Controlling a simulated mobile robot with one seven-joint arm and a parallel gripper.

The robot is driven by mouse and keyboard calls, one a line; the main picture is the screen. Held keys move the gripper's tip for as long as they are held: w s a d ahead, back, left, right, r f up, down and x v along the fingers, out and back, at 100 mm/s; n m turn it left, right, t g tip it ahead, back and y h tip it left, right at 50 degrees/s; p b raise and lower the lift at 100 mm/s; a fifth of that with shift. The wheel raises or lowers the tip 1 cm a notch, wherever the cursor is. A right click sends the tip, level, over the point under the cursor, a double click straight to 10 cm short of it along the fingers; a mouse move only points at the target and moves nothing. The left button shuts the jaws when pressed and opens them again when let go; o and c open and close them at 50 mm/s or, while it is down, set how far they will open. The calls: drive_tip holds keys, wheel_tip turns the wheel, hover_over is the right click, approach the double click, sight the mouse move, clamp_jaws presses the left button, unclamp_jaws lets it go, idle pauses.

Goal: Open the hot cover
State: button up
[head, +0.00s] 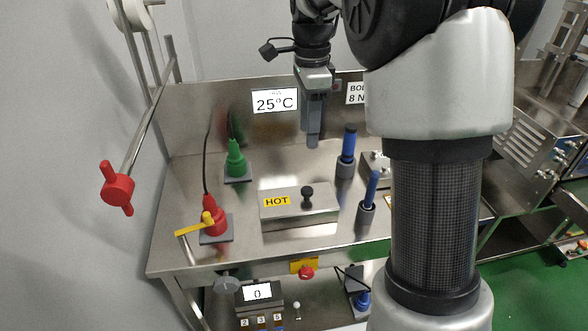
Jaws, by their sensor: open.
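The cover lies flat on the steel table (265,252) and looks closed. My gripper (313,141) points down above and behind the cover, apart from it. Its fingers are seen edge-on, with nothing visible between them.
A red-handled tool (213,219) with a yellow lever stands left of the cover, and a green one (235,160) behind it. Blue-handled tools in holders (347,152) (368,195) stand to the right. A red handle (117,188) juts out at the left.

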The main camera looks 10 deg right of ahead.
sight(307, 189)
wheel_tip(307, 189, down, 17)
drive_tip(key=b, duration=0.3)
drive_tip(key=shift+d+f, duration=0.1)
drive_tip(key=shift+f, duration=0.05)
clamp_jaws()
